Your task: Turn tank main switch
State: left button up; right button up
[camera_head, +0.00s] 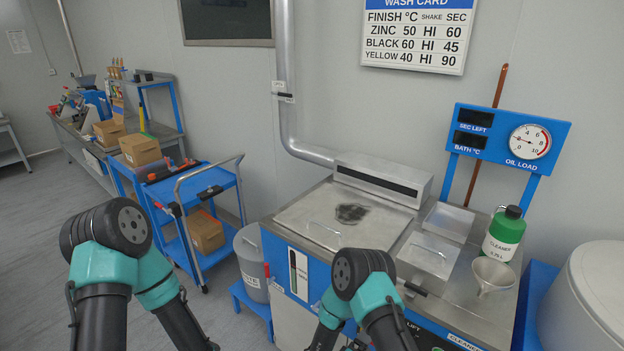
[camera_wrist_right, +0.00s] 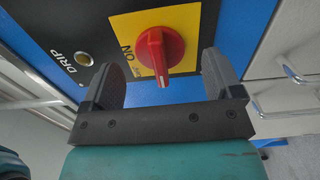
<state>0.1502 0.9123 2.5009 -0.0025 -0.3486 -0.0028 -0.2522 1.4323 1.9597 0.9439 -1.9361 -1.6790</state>
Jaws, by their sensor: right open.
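The tank main switch (camera_wrist_right: 160,52) is a red rotary knob on a yellow plate (camera_wrist_right: 122,27), seen in the right wrist view. Its handle points down in that picture, and the word ON shows to its left. A smaller marking is partly covered by the knob. My right gripper (camera_wrist_right: 165,78) is open, with one finger on each side of the knob and visible gaps between. No contact shows. In the head view the switch is not visible, and the right hand is mostly cut off at the bottom edge. My left gripper is out of frame.
A DRIP control (camera_wrist_right: 84,58) sits left of the switch. In the head view, the wash tank (camera_head: 335,225) has its lid down. A green cleaner bottle (camera_head: 504,235), a funnel (camera_head: 492,274) and a gauge board (camera_head: 508,140) stand right. A blue cart (camera_head: 190,185) stands left.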

jog(key=v, duration=0.5)
jog(key=shift+s+a, duration=0.2)
jog(key=shift+s, duration=0.1)
dwell(0.5)
jog(key=w+a+f+y, duration=0.2)
jog(key=w+a+y, duration=0.25)
jog(key=y, duration=0.45)
jog(key=s+d+m+g+y, duration=0.6)
jog(key=s+d+m+g, duration=0.6)
jog(key=s, duration=0.4)
jog(key=d+g, duration=0.1)
jog(key=d, duration=0.1)
jog(key=shift+s+d+m, duration=0.25)
jog(key=shift+d+m, duration=0.05)
jog(key=shift+d, duration=0.05)
